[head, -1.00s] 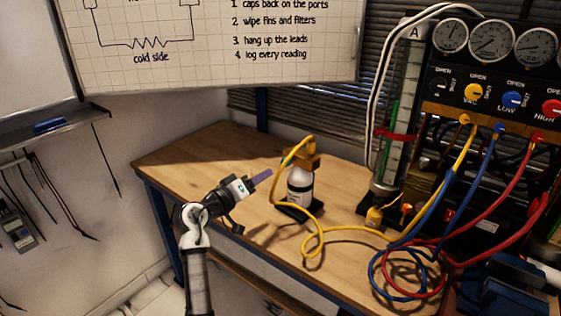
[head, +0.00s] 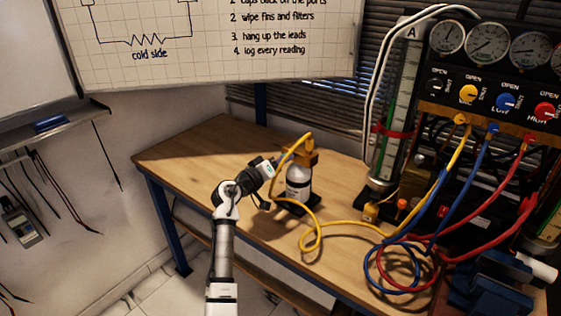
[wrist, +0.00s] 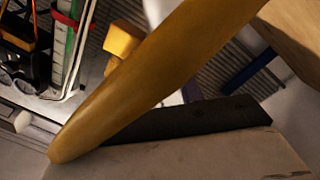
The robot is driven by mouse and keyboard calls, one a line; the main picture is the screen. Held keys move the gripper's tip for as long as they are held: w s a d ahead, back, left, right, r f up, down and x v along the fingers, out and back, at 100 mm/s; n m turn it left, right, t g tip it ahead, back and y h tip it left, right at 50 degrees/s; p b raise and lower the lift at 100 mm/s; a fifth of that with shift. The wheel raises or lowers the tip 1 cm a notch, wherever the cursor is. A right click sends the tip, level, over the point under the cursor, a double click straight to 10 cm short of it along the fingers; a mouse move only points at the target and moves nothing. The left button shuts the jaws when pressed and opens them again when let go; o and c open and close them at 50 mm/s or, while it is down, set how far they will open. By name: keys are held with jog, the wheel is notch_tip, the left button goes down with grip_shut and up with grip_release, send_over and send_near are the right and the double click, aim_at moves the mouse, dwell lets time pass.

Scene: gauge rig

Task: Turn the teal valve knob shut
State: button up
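I cannot pick out a teal knob in either current view. A white bottle (head: 298,182) with a dark band stands on the bench, with an orange-brown fitting (head: 311,157) on top. A yellow hose (head: 284,162) loops from the fitting down its left side. My gripper (head: 275,166) is just left of the bottle's upper part, at the hose; its fingertips are not clear. In the wrist view a large yellow-brown band, likely the hose (wrist: 165,75), crosses close in front. It hides much of the view, so I cannot tell the finger opening or any contact.
A panel at the right carries gauges (head: 487,42) and black, yellow (head: 468,93), blue (head: 506,101) and red (head: 544,112) knobs. Coiled hoses (head: 405,262) lie on the bench before it. A tall glass tube (head: 394,110) stands at the back. The bench's left part (head: 185,160) is clear.

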jog(key=c, duration=0.7)
jog(key=shift+f+m+b, duration=0.15)
jog(key=shift+m+b, duration=0.15)
jog(key=shift+b, duration=0.55)
jog(key=shift+m+b, duration=8.6)
jog(key=shift+b, duration=3.8)
jog(key=shift+r, duration=0.2)
